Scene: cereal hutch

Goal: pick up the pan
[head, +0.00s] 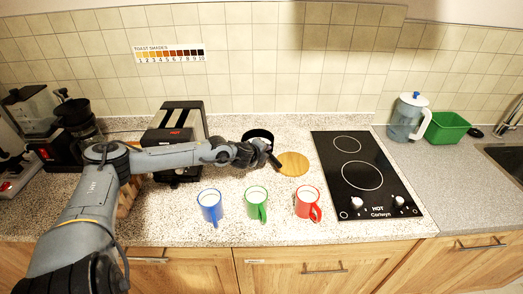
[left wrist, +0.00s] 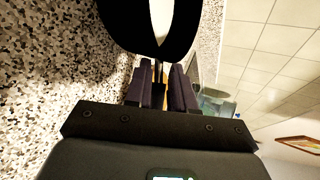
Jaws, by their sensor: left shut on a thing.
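The pan (head: 258,133) is dark and round with a pale inside. It stands on the speckled counter behind my left gripper, which partly hides it. My left gripper (head: 266,153) is shut on the pan, by what appears to be its handle. In the left wrist view the dark curved pan (left wrist: 118,25) fills the top, just beyond the fingers (left wrist: 160,92). The exact contact is hard to see. Whether the pan touches the counter cannot be told. My right gripper is not in view.
A round wooden board (head: 294,164) lies just right of the gripper. A black cooktop (head: 362,176) is further right. Blue (head: 210,206), green (head: 256,204) and red (head: 307,204) mugs stand in front. A black toaster (head: 178,130) stands left, behind my arm.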

